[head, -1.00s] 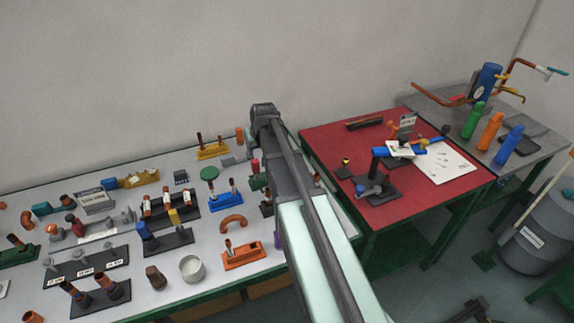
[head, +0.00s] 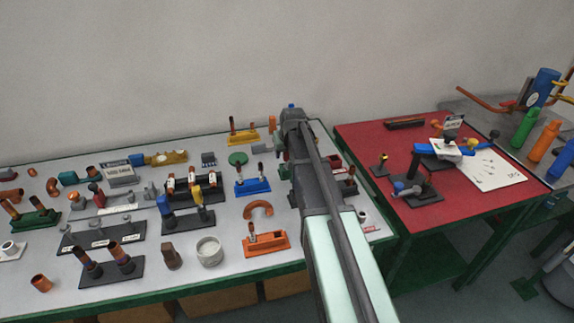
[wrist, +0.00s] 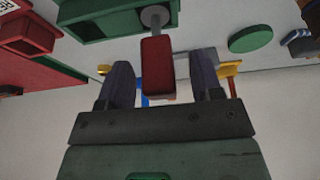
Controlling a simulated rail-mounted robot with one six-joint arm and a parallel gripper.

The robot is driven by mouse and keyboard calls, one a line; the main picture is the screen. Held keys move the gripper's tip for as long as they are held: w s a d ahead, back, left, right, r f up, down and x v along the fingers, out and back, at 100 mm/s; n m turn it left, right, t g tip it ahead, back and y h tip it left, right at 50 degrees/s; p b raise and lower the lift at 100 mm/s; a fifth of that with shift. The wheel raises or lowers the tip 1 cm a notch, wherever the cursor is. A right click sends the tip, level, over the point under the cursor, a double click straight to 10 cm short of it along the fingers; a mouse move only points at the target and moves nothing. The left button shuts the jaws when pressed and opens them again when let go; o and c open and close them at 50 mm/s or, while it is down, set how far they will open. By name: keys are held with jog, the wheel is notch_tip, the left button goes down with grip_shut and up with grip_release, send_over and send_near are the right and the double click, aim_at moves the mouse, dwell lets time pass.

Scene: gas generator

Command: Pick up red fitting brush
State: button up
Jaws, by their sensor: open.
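In the wrist view a red block-shaped handle (wrist: 157,70), which I take for the red fitting brush, sits between the two dark fingers of my gripper (wrist: 163,64). The fingers are open, one on each side of it, with a visible gap to each. A round grey end (wrist: 154,16) joins the handle and lies against a green holder (wrist: 112,22). In the head view my arm hides the gripper, and I cannot make out the brush there.
In the head view, a blue holder (head: 253,186), an orange holder (head: 266,243) and a yellow holder (head: 244,138) stand left of my arm among many fittings. A red-topped table (head: 370,150) stands to the right. A wall is behind.

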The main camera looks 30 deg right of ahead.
jog(key=shift+r, duration=0.1)
jog(key=c, duration=0.9)
jog(key=shift+r, duration=0.1)
